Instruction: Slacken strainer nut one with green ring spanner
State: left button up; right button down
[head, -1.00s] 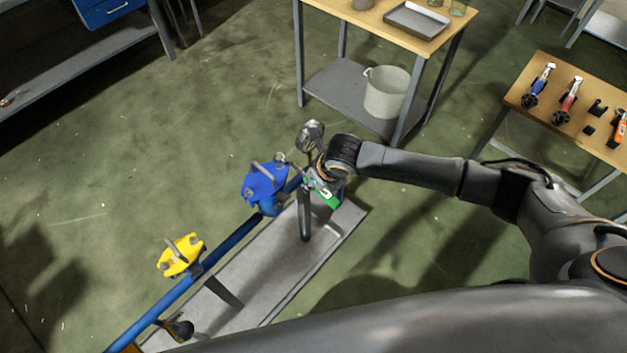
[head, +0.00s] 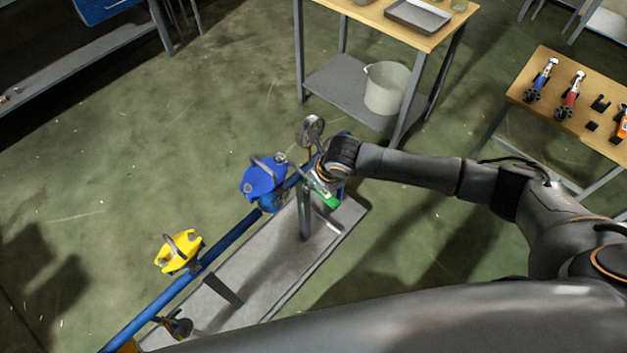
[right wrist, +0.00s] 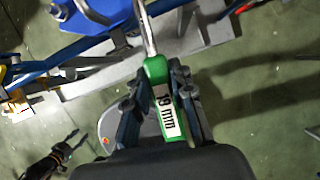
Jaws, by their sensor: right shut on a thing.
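The blue strainer (head: 262,180) sits on the blue pipe, with a small pale fitting (head: 280,158), perhaps a nut, at its upper right edge. A yellow strainer (head: 178,253) sits further down left on the pipe. My right gripper (right wrist: 163,103) is shut on the green handle of the ring spanner (right wrist: 156,70), labelled 19 mm. In the head view, the green handle (head: 325,197) shows below my wrist, just right of the blue strainer. The spanner's steel shank runs out of the top of the wrist view, so its ring and any seat on a nut are hidden.
A round gauge-like part (head: 309,130) stands close beyond my right wrist. The grey base plate (head: 265,265) lies under the pipe. A wooden table with several tools (head: 570,95) is at right; a bucket (head: 385,88) stands on a shelf behind. Floor at left is clear.

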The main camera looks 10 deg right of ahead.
jog(key=shift+f, duration=0.3)
jog(key=shift+d, duration=0.1)
dwell(0.5)
jog(key=shift+w+d+n+y+b, duration=0.3)
jog(key=shift+w+d+n+b, duration=0.45)
jog(key=shift+d+n, duration=0.25)
jog(key=shift+s+a, duration=0.1)
jog(key=shift+s+a+f+p, duration=0.1)
jog(key=shift+a+p, duration=0.05)
jog(key=shift+p, duration=0.25)
